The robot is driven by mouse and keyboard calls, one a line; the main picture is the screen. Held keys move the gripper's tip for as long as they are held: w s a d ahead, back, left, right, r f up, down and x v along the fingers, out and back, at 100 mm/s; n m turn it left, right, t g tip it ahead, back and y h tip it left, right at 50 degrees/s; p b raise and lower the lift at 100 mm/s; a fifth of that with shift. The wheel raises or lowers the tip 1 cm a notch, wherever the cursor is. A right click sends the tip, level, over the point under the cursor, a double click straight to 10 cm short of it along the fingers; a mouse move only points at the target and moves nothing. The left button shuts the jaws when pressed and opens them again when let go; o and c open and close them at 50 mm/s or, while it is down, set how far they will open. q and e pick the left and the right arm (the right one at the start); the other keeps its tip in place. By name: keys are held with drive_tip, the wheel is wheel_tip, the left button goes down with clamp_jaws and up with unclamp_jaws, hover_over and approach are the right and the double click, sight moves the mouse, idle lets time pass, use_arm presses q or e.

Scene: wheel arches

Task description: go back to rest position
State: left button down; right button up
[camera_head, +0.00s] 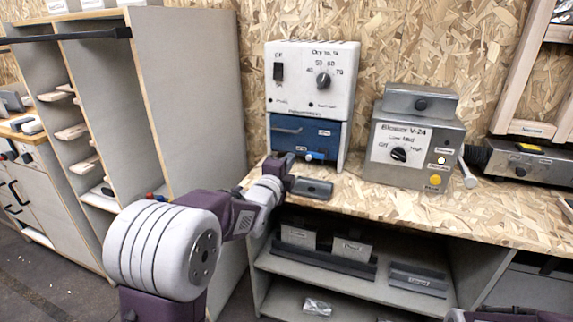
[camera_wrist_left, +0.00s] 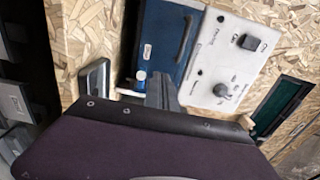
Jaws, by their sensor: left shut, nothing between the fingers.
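My left arm comes in from the left in the head view. The left wrist view shows the dark fingers (camera_wrist_left: 163,92) together and empty, in front of the machine's blue panel (camera_wrist_left: 163,40) and white panel. Whether the fingertips touch the machine cannot be told. Of my right arm, only a purple part shows at the bottom right edge of the head view; its gripper is out of sight.
A grey blower box (camera_head: 413,140) stands right of the machine on the chipboard worktop (camera_head: 400,200). A dark flat tray (camera_head: 312,188) lies in front of the machine. A tall grey cabinet (camera_head: 190,90) stands left. Shelves (camera_head: 345,280) with labelled bins are below.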

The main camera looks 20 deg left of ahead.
use_arm(q)
drive_tip(key=s+d+f+n+g, duration=0.2)
drive_tip(key=s+f+n+g, duration=0.65)
drive_tip(key=s+f, duration=0.85)
drive_tip(key=s+f+n+g, duration=0.85)
drive_tip(key=s+f, duration=0.25)
drive_tip(key=s, duration=0.4)
wheel_tip(320, 180, up, 30)
drive_tip(key=n+p, duration=0.1)
drive_tip(key=p, duration=2.8)
drive_tip(key=shift+n+p, duration=0.3)
drive_tip(key=shift+s+d+f, duration=0.1)
drive_tip(key=shift+s, duration=0.05)
